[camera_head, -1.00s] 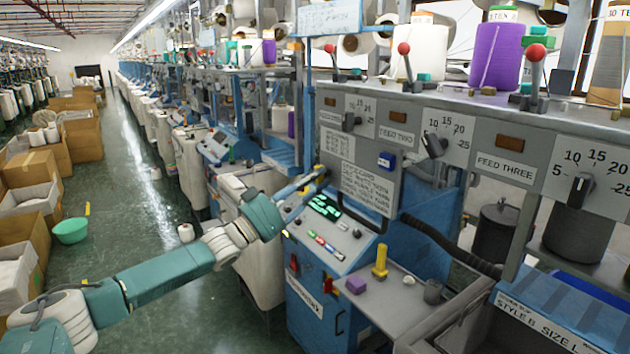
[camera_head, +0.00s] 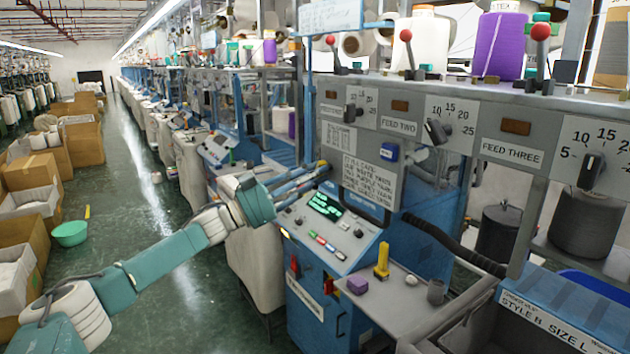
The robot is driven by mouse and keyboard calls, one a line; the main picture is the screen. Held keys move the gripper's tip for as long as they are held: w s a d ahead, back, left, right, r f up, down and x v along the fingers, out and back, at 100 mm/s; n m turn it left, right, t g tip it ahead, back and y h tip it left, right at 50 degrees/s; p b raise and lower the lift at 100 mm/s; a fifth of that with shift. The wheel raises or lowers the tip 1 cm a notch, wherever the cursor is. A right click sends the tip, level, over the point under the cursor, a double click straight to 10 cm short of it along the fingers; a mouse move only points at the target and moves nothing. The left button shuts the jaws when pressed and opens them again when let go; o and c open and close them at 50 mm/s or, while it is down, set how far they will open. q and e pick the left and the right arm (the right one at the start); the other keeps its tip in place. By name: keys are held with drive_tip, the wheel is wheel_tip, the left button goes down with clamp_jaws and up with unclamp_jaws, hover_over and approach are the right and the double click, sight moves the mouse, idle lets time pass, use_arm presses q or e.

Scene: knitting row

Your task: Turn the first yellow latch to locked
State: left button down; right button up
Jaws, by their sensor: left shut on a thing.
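My left gripper (camera_head: 324,169) reaches in from the left, its fingers against the left edge of the grey control panel (camera_head: 333,149). It is shut on a small yellow piece (camera_head: 322,163), which appears to be the first yellow latch. The fingers cover most of it, so its turn position cannot be read. My right gripper is out of view.
Below is a sloped console (camera_head: 325,237) with a green display and coloured buttons. A side shelf (camera_head: 398,300) holds a yellow upright piece (camera_head: 381,262), a purple block (camera_head: 357,286) and a grey cup (camera_head: 436,291). Feed dials (camera_head: 438,130) line the panel.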

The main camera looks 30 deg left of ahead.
use_arm(q)
drive_tip(key=shift+w+a+r+m+g+p, duration=0.1)
drive_tip(key=shift+m+g, duration=0.8)
drive_tip(key=shift+m, duration=1.45)
drive_tip(key=shift+a+f+m+g+p, duration=0.15)
drive_tip(key=shift+m+g, duration=0.75)
drive_tip(key=shift+m, duration=1.4)
drive_tip(key=shift+w+a+r+m+g+p, duration=0.15)
drive_tip(key=shift+m+g, duration=0.75)
drive_tip(key=shift+m, duration=1.45)
drive_tip(key=shift+s, duration=0.1)
drive_tip(key=c, duration=1.5)
unclamp_jaws()
drive_tip(key=shift+d, duration=0.1)
drive_tip(key=v, duration=1.2)
